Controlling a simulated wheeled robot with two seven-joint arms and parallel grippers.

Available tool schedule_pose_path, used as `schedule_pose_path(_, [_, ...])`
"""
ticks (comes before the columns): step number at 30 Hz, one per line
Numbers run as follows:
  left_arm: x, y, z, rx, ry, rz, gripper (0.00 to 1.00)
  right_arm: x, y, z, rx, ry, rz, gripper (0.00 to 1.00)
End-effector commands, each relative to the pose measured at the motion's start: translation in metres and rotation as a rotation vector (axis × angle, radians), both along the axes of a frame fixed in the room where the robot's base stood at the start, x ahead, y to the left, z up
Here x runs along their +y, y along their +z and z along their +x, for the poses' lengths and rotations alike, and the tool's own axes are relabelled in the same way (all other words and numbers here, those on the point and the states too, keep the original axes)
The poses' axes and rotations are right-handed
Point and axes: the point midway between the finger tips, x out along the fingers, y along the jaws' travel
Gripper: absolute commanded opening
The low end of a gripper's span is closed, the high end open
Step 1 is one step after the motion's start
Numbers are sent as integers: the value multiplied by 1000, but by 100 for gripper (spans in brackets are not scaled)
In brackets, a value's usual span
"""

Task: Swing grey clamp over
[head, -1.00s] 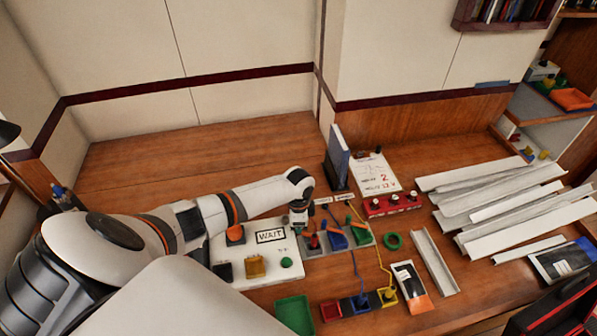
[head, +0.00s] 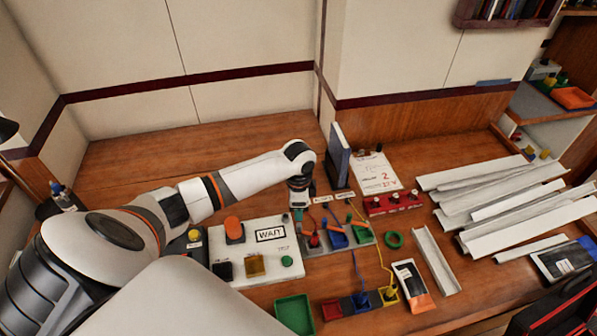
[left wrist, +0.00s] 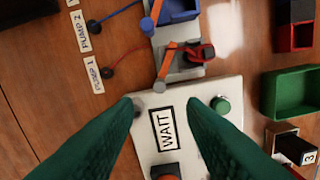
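In the left wrist view, a grey block (left wrist: 182,70) with a red plug on it sits on the strip of terminals, under a swung-out orange lever (left wrist: 167,68). I cannot tell surely which part is the grey clamp. A blue block (left wrist: 180,10) is beside it. In the head view the red plug (head: 313,241), blue block (head: 338,239) and green block (head: 360,234) stand in a row. My left gripper (left wrist: 163,104) is open and empty over the white panel, its fingertips either side of the WAIT label; in the head view it (head: 298,212) hides part of the row's left end.
The white panel (head: 258,240) carries an orange knob (head: 234,229) and a green button (head: 287,261). White channels (head: 500,205) fill the right side.

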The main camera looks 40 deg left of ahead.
Motion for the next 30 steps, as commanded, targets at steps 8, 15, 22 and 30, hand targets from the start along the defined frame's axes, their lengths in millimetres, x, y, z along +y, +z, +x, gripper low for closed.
schedule_pose_path(8, [0, 36, 1, -1, 0, 0, 37, 0, -8, 0, 0, 0, 0, 0])
schedule_pose_path(15, [0, 41, 0, 0, 1, 0, 37, 0, -8, 0, 0, 0, 0, 0])
schedule_pose_path(22, [0, 41, 0, -1, 1, -1, 37, 0, -8, 0, 0, 0, 0, 0])
schedule_pose_path(30, [0, 41, 0, -1, 0, -1, 37, 2, -8, 1, -1, -1, 2, 0])
